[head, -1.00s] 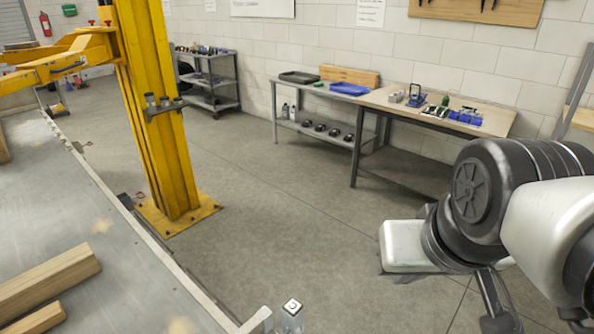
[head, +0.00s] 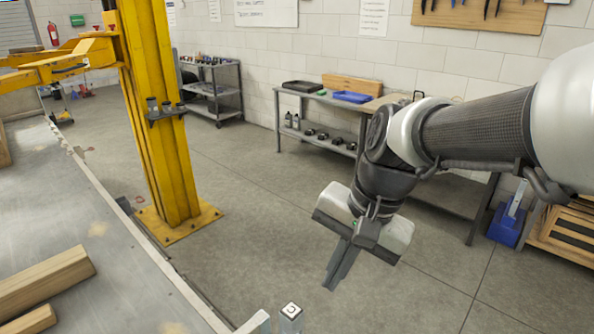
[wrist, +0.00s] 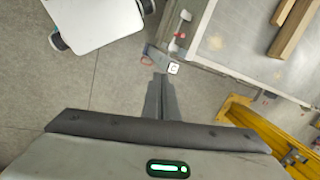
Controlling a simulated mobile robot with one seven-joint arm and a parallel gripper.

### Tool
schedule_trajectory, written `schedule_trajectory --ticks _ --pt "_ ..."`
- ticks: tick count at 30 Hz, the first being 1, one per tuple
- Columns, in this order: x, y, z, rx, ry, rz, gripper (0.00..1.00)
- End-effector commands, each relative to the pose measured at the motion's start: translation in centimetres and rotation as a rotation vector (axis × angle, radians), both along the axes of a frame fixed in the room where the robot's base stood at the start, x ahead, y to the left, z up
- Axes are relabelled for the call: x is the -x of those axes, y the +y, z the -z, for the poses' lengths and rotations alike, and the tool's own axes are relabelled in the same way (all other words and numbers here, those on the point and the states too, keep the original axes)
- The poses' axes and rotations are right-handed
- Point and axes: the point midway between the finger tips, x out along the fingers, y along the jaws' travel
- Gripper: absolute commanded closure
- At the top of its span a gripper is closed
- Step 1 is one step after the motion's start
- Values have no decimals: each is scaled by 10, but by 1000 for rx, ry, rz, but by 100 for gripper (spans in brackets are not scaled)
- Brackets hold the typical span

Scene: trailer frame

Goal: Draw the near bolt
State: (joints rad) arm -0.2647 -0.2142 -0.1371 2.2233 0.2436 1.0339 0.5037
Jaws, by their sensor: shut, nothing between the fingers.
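The trailer bed (head: 110,275) is a grey metal deck along the left in the head view. At its near corner stands a small post with a marked white cap (head: 290,312); the cap also shows in the wrist view (wrist: 173,68). Small red and pale parts (wrist: 178,42) sit beside that corner in the wrist view. I cannot tell which part is the bolt. My gripper (head: 333,284) points down over open floor, right of and apart from the corner. Its fingers (wrist: 160,80) are together and empty.
Wooden beams (head: 45,280) lie on the deck. A yellow lift column (head: 160,130) stands beyond the trailer edge. A bench (head: 320,104), a cart (head: 215,92) and a blue bin (head: 507,225) line the wall. The floor between is clear.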

Motion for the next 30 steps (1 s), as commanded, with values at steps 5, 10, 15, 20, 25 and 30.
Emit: schedule_trajectory --ticks 5,10,15,20,25,30 --pt "-22 52 71 -33 262 206 100" --pt "-30 78 102 -21 390 327 100" --pt "-31 84 109 -16 420 361 100" --pt "-31 84 108 -16 419 360 100" --pt "-30 85 112 -16 419 359 100" --pt "-24 91 134 -15 420 359 100"
